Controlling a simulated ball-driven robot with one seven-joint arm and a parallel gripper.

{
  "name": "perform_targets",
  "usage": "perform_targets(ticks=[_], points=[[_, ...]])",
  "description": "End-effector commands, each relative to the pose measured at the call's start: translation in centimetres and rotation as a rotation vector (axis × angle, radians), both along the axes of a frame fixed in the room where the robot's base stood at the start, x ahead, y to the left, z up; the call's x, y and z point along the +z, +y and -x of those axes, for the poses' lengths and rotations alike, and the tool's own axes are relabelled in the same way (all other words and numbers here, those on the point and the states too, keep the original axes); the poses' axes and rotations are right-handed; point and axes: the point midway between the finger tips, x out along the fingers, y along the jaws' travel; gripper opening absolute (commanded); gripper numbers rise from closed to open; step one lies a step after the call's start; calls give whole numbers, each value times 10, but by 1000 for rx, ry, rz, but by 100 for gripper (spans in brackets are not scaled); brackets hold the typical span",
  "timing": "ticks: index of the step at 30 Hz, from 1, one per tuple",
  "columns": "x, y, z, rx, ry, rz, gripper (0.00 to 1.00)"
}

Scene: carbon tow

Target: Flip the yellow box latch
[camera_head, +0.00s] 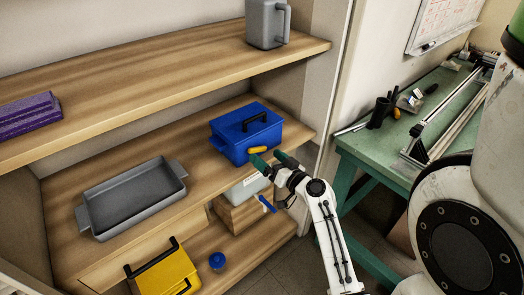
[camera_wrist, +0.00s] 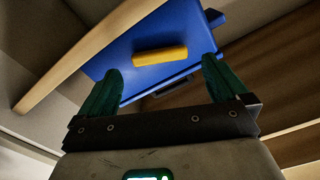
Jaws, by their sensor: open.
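The blue box (camera_head: 240,128) with a black top handle sits on the middle shelf at its right end. Its yellow latch (camera_head: 257,150) is on the front face. In the wrist view the blue box (camera_wrist: 150,50) fills the space ahead, and the yellow latch (camera_wrist: 160,54) lies across between and beyond my fingertips. My gripper (camera_head: 268,158) is in front of the box, close to the latch. In the wrist view my gripper (camera_wrist: 159,75) has its two green fingers spread wide with nothing between them. I see no clear contact with the latch.
A grey tray (camera_head: 130,199) stands left on the same shelf (camera_head: 205,178). The upper shelf (camera_head: 150,88) overhangs behind, with a grey jug (camera_head: 265,24) and purple case (camera_head: 28,114). Below are a yellow box (camera_head: 168,275), a blue round object (camera_head: 217,261) and a pale container (camera_head: 245,187).

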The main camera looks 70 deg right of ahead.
Motion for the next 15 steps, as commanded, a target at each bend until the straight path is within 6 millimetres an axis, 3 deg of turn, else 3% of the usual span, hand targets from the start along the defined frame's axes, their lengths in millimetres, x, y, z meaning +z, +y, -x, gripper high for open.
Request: perform_targets(ticks=[6,15], points=[[1,-14,-22,0,0,0,100],[-1,-17,-28,1,2,-1,100]])
